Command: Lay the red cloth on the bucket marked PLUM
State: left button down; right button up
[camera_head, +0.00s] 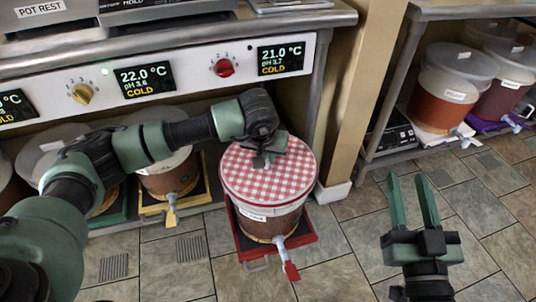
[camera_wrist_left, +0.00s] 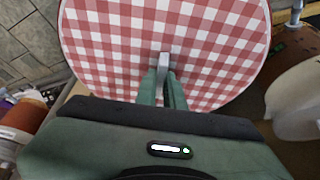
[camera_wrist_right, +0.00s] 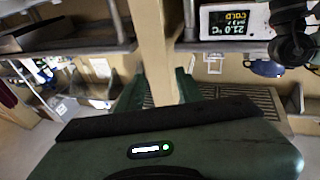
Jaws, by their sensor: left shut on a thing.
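The red-and-white checked cloth (camera_head: 245,178) is round and covers the top of a brown bucket (camera_head: 270,228), whose label is too small to read. I cannot tell whether the cloth touches the bucket or is just above it. My left gripper (camera_head: 264,158) is over the far part of the cloth. In the left wrist view the left gripper (camera_wrist_left: 164,85) is shut on a small grey tab (camera_wrist_left: 165,61) standing up from the cloth (camera_wrist_left: 110,45). My right gripper (camera_head: 411,185) is open and empty above the tiled floor at the right.
The bucket stands on a red tray (camera_head: 317,232) with a tap at its front. A bucket on a yellow tray (camera_head: 205,200) is to its left. A wooden post (camera_head: 358,95) is to the right. More buckets (camera_head: 440,105) stand on a right shelf.

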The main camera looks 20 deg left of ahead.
jog(key=shift+r, duration=0.25)
jog(key=shift+s+r+t, duration=0.1)
jog(key=shift+r+t, duration=0.2)
jog(key=shift+t, duration=0.1)
jog(key=shift+r, duration=0.25)
pick_arm(q)
jog(key=shift+f, duration=0.15)
pick_arm(e)
jog(key=shift+s+r, duration=0.1)
jog(key=shift+s, duration=0.05)
dwell(0.5)
pick_arm(q)
jog(key=shift+f+b, duration=0.2)
jog(key=shift+b, duration=0.2)
pick_arm(e)
jog(key=shift+s+a+r+t+y, duration=0.15)
jog(key=shift+r+t+y, duration=0.1)
jog(key=shift+r+t, duration=0.15)
jog(key=shift+s+r+t+y, duration=0.1)
jog(key=shift+r+t+y, duration=0.2)
jog(key=shift+r, duration=0.2)
pick_arm(q)
jog(key=shift+f, duration=0.15)
pick_arm(e)
jog(key=shift+s+r+t, duration=0.3)
jog(key=shift+r, duration=0.2)
jog(key=shift+s+r, duration=0.15)
jog(key=shift+r, duration=0.05)
jog(key=shift+r+t, duration=0.15)
jog(key=shift+t, duration=0.15)
